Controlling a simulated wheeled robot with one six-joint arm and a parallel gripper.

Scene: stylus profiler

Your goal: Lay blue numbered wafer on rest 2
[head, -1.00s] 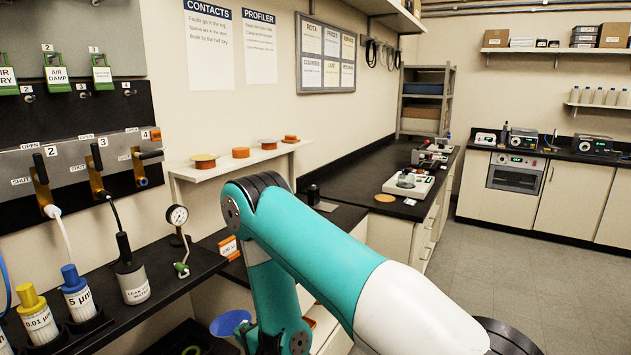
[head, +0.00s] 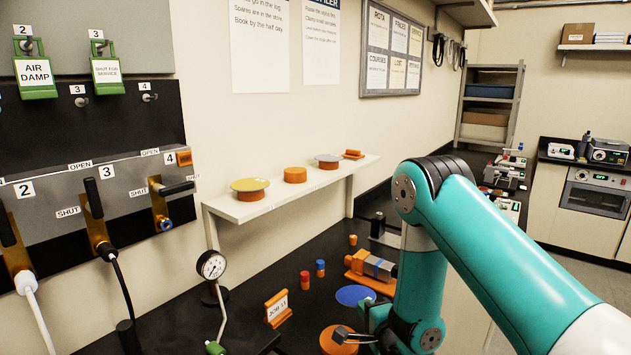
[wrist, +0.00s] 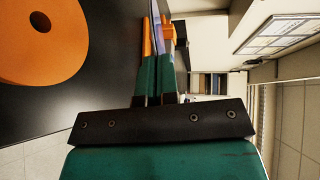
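The blue wafer (head: 353,295) is a flat disc over the bench in the head view. In the wrist view it is a thin bluish strip (wrist: 157,22) seen nearly edge-on between the fingertips. My gripper (wrist: 157,62) has its green fingers close together and looks shut on its edge; in the head view it is partly hidden by my arm. Orange round rests stand on the white wall shelf (head: 270,208): one under a yellow wafer (head: 250,184), a bare one (head: 295,175), one under a grey wafer (head: 328,158). Rest numbers and the wafer's number are not readable.
An orange disc (head: 332,346), holed in the wrist view (wrist: 40,20), lies low near my gripper. A gauge (head: 211,265), a JOB sign (head: 278,308), small coloured cylinders (head: 320,268) and an orange-based device (head: 370,266) stand on the bench.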

